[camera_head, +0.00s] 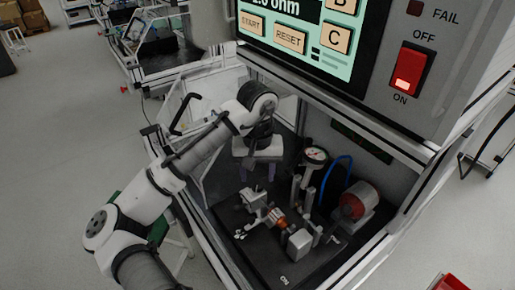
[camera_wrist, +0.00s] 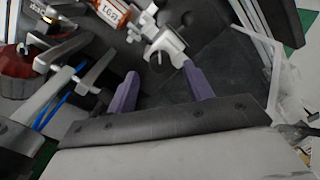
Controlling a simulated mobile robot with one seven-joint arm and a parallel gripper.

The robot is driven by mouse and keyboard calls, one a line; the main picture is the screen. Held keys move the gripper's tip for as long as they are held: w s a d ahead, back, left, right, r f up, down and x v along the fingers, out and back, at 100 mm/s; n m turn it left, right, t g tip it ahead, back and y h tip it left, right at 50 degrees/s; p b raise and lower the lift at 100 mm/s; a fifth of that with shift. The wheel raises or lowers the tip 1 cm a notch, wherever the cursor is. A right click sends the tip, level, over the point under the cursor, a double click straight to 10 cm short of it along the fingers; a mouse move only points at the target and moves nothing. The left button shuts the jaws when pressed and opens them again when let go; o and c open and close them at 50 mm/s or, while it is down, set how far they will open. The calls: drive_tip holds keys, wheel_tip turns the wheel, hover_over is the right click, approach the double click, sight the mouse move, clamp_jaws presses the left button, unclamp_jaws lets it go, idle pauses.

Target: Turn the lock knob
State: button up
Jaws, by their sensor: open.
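My gripper (camera_head: 259,174) is inside the test cell, above the black fixture plate (camera_head: 250,240). Its two purple fingers are apart with nothing between them; they also show in the wrist view (camera_wrist: 160,72). A light grey clamp fixture (camera_wrist: 168,42) lies just beyond the fingertips, with a small dark round part that may be the lock knob (camera_wrist: 159,58). I cannot tell if the fingers touch it. The clamp also shows in the head view (camera_head: 253,198), below my gripper. An orange-copper stator part (camera_head: 277,217) sits beside the clamp; its label shows in the wrist view (camera_wrist: 112,13).
A dial gauge (camera_head: 316,155) on a post, a blue hose (camera_head: 334,172) and a red round part (camera_head: 355,202) stand to the right. The test panel (camera_head: 300,38) with a lit red switch (camera_head: 409,72) overhangs the cell. The frame edges enclose the plate.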

sight(257, 184)
wheel_tip(257, 184, up, 11)
drive_tip(key=b, duration=0.1)
drive_tip(key=shift+f, duration=0.1)
idle(0.6)
